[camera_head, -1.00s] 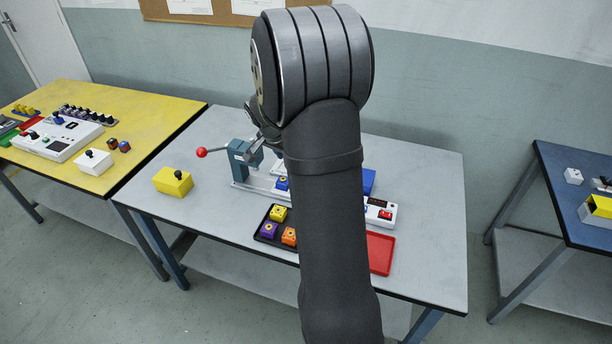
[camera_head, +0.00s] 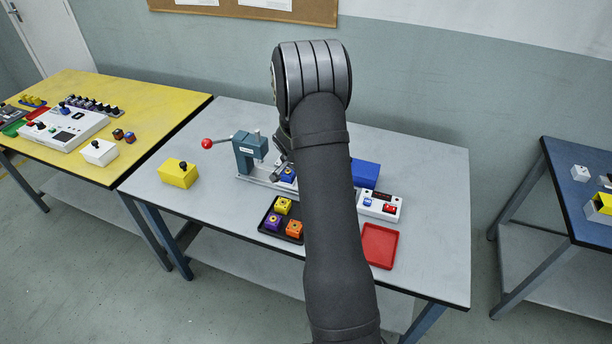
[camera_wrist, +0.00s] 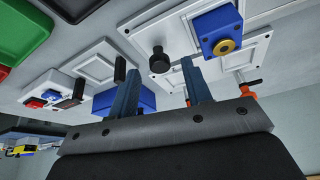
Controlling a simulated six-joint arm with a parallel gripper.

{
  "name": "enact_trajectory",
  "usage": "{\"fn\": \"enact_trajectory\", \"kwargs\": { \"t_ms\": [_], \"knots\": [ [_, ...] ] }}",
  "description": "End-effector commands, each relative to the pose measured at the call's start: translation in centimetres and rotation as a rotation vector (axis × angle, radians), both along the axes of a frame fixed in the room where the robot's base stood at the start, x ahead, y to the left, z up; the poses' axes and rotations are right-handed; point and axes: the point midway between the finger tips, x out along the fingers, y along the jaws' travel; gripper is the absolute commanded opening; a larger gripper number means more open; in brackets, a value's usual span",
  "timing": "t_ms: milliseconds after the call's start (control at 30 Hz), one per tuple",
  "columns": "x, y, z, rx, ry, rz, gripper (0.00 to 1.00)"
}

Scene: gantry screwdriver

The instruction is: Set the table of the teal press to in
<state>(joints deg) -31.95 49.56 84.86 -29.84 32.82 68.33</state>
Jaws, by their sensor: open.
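The teal press (camera_head: 250,150) stands at the back of the grey table, with a red-knobbed lever (camera_head: 207,143) to its left. Its pale sliding table (camera_head: 258,182) lies low in front, partly hidden by my arm. A blue block with a gold ring (camera_wrist: 222,32) sits on the white plate (camera_wrist: 185,20) in the wrist view; part of it shows in the head view (camera_head: 288,174). My arm hides the gripper in the head view.
A black tray (camera_head: 268,229) holds yellow, purple and orange blocks. A red tray (camera_head: 380,246), a white button box (camera_head: 381,205) and a blue box (camera_head: 364,173) stand to the right. A yellow box (camera_head: 178,173) is at left. The table's right side is clear.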

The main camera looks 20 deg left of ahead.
Motion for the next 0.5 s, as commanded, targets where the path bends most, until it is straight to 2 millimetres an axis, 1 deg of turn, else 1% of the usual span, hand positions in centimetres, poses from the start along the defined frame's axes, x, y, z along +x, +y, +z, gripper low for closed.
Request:
{"fn": "enact_trajectory", "kwargs": {
  "t_ms": [133,433,467,500],
  "knots": [
    [0.33,-0.08,-0.90,0.000,0.000,0.001,0.45],
    [0.41,-0.08,-1.04,0.001,0.000,0.001,0.45],
    [0.40,-0.08,-1.03,0.001,0.000,0.001,0.41],
    [0.40,-0.08,-1.03,0.001,0.000,0.001,0.33]
  ]
}}
